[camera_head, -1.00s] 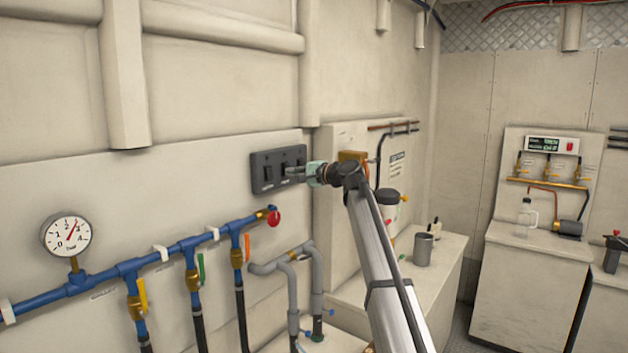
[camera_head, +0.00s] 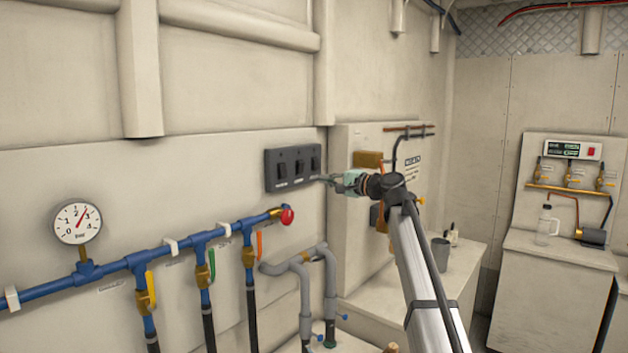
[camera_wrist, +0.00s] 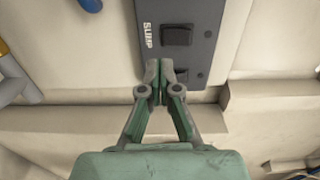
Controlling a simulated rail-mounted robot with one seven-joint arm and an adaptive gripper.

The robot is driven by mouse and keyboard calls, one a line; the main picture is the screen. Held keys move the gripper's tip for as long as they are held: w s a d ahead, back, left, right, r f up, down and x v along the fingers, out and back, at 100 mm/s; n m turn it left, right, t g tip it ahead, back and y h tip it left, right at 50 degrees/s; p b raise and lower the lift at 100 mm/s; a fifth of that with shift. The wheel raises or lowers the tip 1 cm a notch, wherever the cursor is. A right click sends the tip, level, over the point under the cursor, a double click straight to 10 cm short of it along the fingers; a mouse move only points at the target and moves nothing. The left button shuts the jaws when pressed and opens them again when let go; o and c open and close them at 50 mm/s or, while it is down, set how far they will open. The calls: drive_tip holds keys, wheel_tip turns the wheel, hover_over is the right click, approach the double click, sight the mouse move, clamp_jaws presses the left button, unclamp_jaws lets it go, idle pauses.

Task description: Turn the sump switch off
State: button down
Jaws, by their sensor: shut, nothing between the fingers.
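The dark switch panel (camera_head: 268,172) is on the wall left of my gripper and carries three rocker switches in a row. The rightmost rocker (camera_head: 315,158) is nearest my gripper. In the wrist view the panel (camera_wrist: 205,18) shows the white word SUMP beside a black rocker, the sump switch (camera_wrist: 177,35). My gripper (camera_head: 328,179) is shut and empty at the panel's right end. In the wrist view its closed green fingers (camera_wrist: 160,72) overlap the panel's end, just short of the sump rocker. I cannot tell whether they touch the panel, or which way the rocker is tipped.
Blue pipes with a red knob (camera_head: 287,215) and a pressure gauge (camera_head: 77,222) are below and left of the panel. Grey pipes (camera_head: 300,268) stand beneath my gripper. A grey cup (camera_head: 440,254) stands on the counter at right. The wall above the panel is clear.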

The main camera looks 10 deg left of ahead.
drive_tip(key=f+b+v, duration=0.1)
drive_tip(key=v, duration=0.5)
drive_tip(key=shift+f, duration=0.15)
